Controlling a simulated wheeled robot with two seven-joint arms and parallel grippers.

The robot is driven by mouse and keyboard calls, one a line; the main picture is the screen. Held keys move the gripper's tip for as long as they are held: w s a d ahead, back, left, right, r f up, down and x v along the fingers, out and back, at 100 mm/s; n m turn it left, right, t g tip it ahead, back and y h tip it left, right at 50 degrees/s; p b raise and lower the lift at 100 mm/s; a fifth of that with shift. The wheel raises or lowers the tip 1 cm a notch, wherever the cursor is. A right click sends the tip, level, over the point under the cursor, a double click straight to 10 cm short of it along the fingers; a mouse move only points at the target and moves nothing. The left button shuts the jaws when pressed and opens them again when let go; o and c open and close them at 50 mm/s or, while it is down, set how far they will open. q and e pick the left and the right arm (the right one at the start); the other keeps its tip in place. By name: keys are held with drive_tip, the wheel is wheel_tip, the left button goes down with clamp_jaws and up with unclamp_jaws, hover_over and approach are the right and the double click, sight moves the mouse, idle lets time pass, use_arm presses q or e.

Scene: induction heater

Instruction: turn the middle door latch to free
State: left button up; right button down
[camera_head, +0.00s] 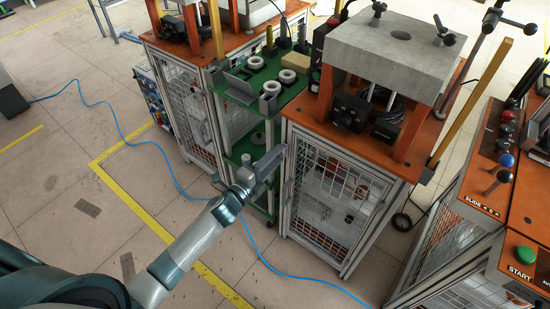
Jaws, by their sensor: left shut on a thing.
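The middle machine's mesh door (330,195) is in a metal frame below an orange top, right of centre. My left gripper (280,156) reaches in from the lower left, with its fingertips at the upper left edge of this door. It is shut on the middle door latch, which its fingers mostly hide. I cannot tell which way the latch is turned. The door looks closed against its frame. My right gripper is not in view.
A green shelf cart (248,113) with white rings stands left of the middle machine. Another orange-topped machine (190,50) is behind it. A control panel with a green start button (525,255) is at right. A blue hose (272,262) lies on the floor.

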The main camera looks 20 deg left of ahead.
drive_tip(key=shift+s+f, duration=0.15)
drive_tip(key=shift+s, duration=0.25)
use_arm(q)
drive_tip(key=o, duration=1)
drive_tip(key=b+v, duration=0.2)
drive_tip(key=v, duration=1.5)
drive_tip(key=shift+s, duration=0.25)
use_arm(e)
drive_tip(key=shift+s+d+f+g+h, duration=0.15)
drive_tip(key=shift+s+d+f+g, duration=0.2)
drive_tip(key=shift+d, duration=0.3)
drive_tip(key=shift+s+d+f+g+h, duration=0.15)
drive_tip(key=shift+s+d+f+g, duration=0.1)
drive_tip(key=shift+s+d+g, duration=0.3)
use_arm(q)
drive_tip(key=shift+f, duration=0.1)
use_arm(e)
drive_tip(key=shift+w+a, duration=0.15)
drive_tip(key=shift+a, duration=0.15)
